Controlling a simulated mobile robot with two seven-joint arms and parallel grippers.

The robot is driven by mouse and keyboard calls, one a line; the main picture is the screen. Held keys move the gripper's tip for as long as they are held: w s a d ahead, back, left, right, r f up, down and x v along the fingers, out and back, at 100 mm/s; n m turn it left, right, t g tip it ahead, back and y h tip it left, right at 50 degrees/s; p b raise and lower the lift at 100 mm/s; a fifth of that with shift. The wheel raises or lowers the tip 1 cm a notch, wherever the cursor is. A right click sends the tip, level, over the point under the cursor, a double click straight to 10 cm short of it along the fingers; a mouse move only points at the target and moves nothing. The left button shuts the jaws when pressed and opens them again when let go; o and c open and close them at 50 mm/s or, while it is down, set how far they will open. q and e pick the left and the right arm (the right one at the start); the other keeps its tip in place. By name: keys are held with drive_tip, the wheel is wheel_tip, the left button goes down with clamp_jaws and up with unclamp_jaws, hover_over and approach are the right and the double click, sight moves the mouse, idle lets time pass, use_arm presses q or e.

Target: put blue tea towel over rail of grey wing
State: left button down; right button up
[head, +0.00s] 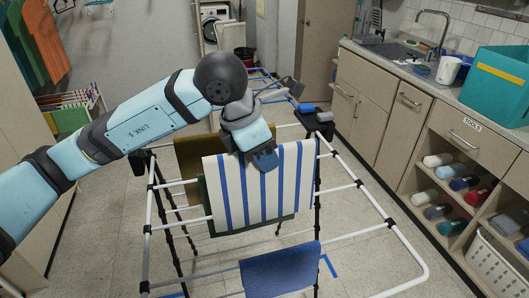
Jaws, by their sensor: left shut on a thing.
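A white tea towel with blue stripes (290,185) hangs over the upper rails of the drying rack in the head view. My left gripper (265,160) is at the top of this towel and is shut on it. Its fingertips are hard to make out, and my wrist hides part of the towel's top edge. A plain blue cloth (280,271) hangs over a lower rail at the front, apart from the gripper. The rack's near wing has pale grey-white rails (363,234) with black joints. My right gripper is not in view.
An olive cloth (196,157) hangs on the rack behind the striped towel. Blue rails (262,70) extend at the far side. A counter with cupboards (375,115) closes off the right, with a white basket (492,262) below. Clothes (45,40) hang at the left.

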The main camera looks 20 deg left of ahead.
sight(264, 206)
use_arm(q)
wheel_tip(264, 206, down, 3)
drive_tip(key=b, duration=0.2)
drive_tip(key=shift+f+b, duration=0.2)
drive_tip(key=shift+b, duration=0.2)
drive_tip(key=shift+f+b, duration=0.45)
drive_tip(key=shift+f, duration=0.05)
drive_tip(key=shift+f+b, duration=0.45)
drive_tip(key=shift+f, duration=0.05)
drive_tip(key=shift+f+b, duration=0.7)
drive_tip(key=shift+f, duration=0.05)
drive_tip(key=shift+f+b, duration=0.7)
drive_tip(key=shift+f, duration=0.05)
drive_tip(key=shift+f+b, duration=1.35)
drive_tip(key=shift+f, duration=0.15)
drive_tip(key=shift+f+b, duration=0.45)
drive_tip(key=shift+f, duration=0.05)
drive_tip(key=shift+f+b, duration=0.6)
drive_tip(key=shift+f, duration=0.1)
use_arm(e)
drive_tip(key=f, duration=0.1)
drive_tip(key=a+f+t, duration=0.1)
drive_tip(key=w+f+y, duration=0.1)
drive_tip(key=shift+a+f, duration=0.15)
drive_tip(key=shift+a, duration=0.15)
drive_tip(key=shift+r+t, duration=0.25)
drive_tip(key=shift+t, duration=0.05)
